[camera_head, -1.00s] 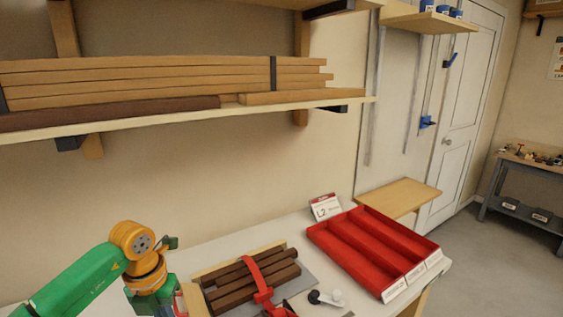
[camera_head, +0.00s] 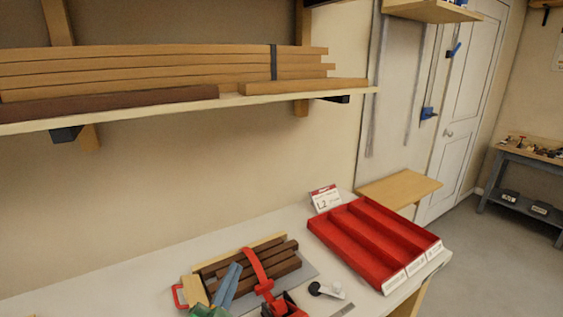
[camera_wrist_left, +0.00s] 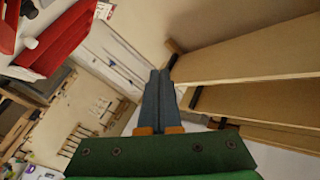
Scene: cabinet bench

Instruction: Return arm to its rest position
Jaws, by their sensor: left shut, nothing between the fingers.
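My left gripper (camera_head: 234,266) shows at the bottom of the head view, its blue-grey fingers pointing up over the left part of the dark wood bars. The fingers are together and empty. In the left wrist view the gripper (camera_wrist_left: 159,74) has its fingers side by side, with the green gripper body below them. The arm behind the gripper is mostly below the head view's edge. My right gripper is in neither view.
Dark bars (camera_head: 285,262) with a red clamp (camera_head: 257,268) lie on the bench (camera_head: 110,281). A red compartment tray (camera_head: 340,250) stands right, beside an L2 card (camera_head: 325,200). A black-and-white object (camera_head: 325,290) lies in front. The wall shelf (camera_head: 180,109) holds long boards.

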